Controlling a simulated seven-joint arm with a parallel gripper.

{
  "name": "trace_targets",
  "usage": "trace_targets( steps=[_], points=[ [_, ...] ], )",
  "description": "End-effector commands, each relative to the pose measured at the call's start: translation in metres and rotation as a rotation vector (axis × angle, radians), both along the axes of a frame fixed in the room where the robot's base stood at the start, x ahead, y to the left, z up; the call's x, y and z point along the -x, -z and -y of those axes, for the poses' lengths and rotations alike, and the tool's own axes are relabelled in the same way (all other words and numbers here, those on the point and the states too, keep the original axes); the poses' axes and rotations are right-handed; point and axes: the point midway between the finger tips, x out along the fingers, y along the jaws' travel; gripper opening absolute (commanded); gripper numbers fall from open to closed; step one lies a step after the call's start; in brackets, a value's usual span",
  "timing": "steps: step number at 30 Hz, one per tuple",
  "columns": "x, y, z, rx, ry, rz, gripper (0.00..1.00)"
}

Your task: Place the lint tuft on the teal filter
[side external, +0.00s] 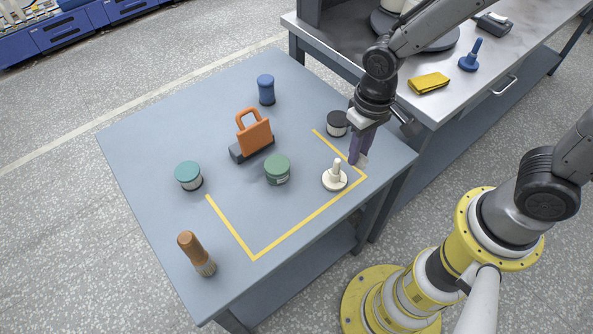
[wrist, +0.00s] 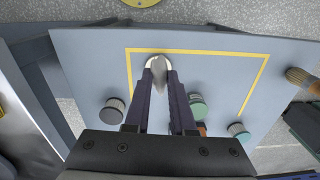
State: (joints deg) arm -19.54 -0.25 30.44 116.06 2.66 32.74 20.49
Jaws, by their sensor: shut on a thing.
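My gripper (side external: 361,157) is above the right part of the blue-grey table, pointing down. In the wrist view its fingers (wrist: 160,72) are close together on a small pale grey piece, which I take to be the lint tuft (wrist: 158,69); the fingers hide much of it. In the side view, a pale grey bit shows at the fingertips. The teal filter (side external: 188,174), a short cylinder with a teal top and pale side, stands upright at the table's left, well away from my gripper. It also shows at the lower right of the wrist view (wrist: 238,131).
A white disc with a peg (side external: 335,180) is just beside my gripper. A dark filter (side external: 337,123) and a green filter (side external: 277,169) stand nearby. Yellow tape (side external: 305,221) marks the table.

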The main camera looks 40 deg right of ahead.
Motion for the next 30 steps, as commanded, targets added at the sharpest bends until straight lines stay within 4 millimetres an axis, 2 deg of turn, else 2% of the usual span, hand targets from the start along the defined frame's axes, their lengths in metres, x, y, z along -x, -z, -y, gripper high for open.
trace_targets(
  steps=[9, 15, 21, 26, 30],
  points=[
    [-0.063, 0.031, -0.023, 0.001, 0.000, -0.002, 0.00],
    [-0.091, 0.064, -0.034, 0.001, 0.000, -0.004, 0.00],
    [-0.107, 0.083, -0.040, 0.000, 0.000, 0.000, 0.00],
    [-0.111, 0.089, -0.041, 0.000, 0.000, 0.000, 0.00],
    [-0.113, 0.105, -0.042, 0.001, 0.000, -0.003, 0.00]
  ],
)
